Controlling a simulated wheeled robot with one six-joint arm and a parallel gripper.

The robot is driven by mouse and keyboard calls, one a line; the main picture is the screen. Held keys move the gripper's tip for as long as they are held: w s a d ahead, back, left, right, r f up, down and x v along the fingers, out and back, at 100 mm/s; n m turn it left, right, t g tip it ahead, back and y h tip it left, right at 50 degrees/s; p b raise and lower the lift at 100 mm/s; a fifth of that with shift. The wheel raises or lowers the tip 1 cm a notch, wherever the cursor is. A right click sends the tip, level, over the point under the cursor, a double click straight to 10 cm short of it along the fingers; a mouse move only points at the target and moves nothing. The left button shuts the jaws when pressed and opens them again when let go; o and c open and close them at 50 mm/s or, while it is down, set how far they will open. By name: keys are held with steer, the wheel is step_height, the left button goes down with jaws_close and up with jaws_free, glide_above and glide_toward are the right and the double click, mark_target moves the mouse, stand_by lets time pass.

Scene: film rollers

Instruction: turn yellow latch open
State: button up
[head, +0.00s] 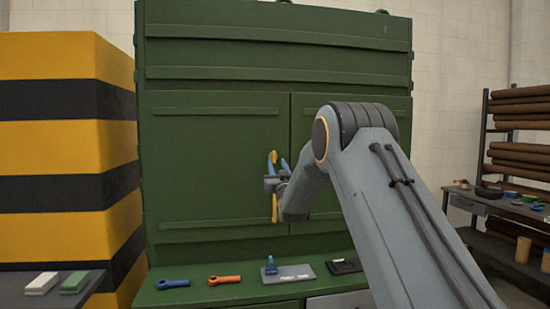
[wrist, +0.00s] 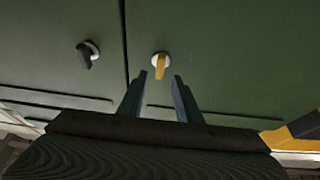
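The yellow latch (wrist: 161,66) is a short handle on a round white base, on a green cabinet door (wrist: 215,60). In the wrist view its handle runs nearly straight up and down, parallel to the door seam. In the head view the yellow latch (head: 273,157) shows small at the gripper. My gripper (wrist: 160,76) is open, with one finger on each side of the handle's near end. A gap shows between each finger and the handle. In the head view my gripper (head: 278,164) is close to the door; I cannot tell whether it touches.
A dark latch (wrist: 88,52) sits across the door seam. A shelf below the doors holds a blue tool (head: 173,284), an orange tool (head: 226,280) and a grey tray (head: 312,274). A striped yellow and black block (head: 68,155) stands at left, a rack (head: 484,150) at right.

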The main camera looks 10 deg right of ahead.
mark_target(274, 157)
steer(key=shift+p+x, duration=0.75)
steer(key=shift+x, duration=1.95)
jaws_close()
